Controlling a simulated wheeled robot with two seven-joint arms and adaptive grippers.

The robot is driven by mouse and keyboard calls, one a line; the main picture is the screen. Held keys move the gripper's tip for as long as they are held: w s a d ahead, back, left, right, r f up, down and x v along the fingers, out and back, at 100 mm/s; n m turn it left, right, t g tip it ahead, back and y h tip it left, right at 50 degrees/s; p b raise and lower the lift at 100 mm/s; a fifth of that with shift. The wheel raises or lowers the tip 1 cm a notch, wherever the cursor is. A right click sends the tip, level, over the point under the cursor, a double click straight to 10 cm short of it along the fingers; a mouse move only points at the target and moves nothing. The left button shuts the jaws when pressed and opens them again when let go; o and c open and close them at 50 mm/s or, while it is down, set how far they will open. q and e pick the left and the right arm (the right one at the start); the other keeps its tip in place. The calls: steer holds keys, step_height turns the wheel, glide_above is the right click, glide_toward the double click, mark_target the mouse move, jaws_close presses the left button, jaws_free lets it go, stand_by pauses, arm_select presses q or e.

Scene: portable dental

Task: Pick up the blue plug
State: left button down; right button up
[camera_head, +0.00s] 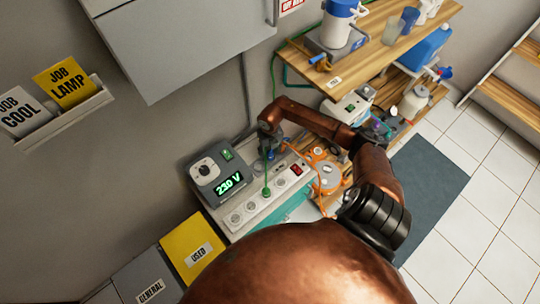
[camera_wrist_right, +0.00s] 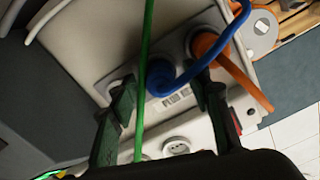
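The blue plug (camera_wrist_right: 160,80) sits in a socket of the white power strip (camera_wrist_right: 92,72), with its blue cable curling up to the right. In the right wrist view it lies between the two dark fingers of my right gripper (camera_wrist_right: 163,92), which are apart with visible gaps on both sides. In the head view my right gripper (camera_head: 269,133) is over the strip (camera_head: 238,217), and the blue plug (camera_head: 271,155) is small and partly covered. My left gripper is not in view.
A green cable (camera_wrist_right: 144,60) crosses in front of the blue plug. An orange plug (camera_wrist_right: 203,44) sits right beside it. A grey meter reading 230 V (camera_head: 218,175) stands left of the strip. Wooden shelves (camera_head: 380,57) with equipment are beyond.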

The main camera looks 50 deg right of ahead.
mark_target(273, 155)
jaws_close()
stand_by(0.3)
